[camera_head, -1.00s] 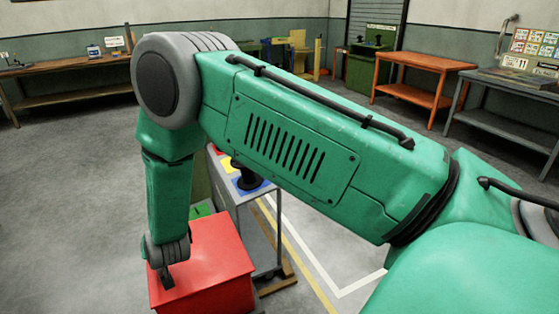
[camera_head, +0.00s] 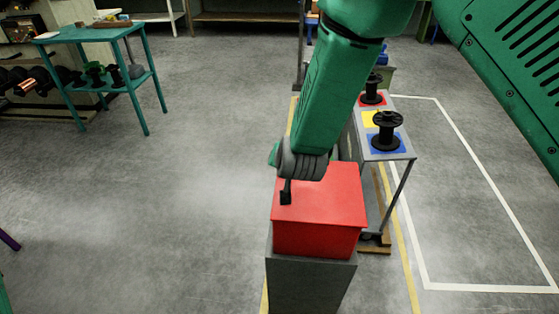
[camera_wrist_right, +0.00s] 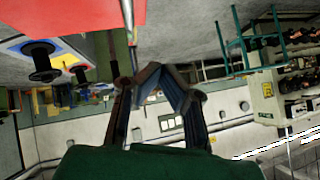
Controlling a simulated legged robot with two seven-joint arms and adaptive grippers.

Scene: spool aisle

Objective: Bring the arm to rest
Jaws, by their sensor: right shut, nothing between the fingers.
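My right arm comes in from the top right of the head view and hangs down over a red box (camera_head: 325,222) on a grey stand (camera_head: 310,284). My right gripper (camera_head: 286,197) is small and dark at the end of the grey wrist, in front of the box's top at its left side. I cannot tell whether it touches the box. In the right wrist view the two fingers of this gripper (camera_wrist_right: 168,72) are shut with nothing held; the red box (camera_wrist_right: 80,14) shows at the upper edge, upside down. My left gripper is not in view.
Right of the box stands a grey table (camera_head: 400,154) with red, yellow and blue squares and black spools (camera_head: 387,128). A teal table (camera_head: 75,36) stands at the upper left. White and yellow floor lines run at the right. The floor left of the box is clear.

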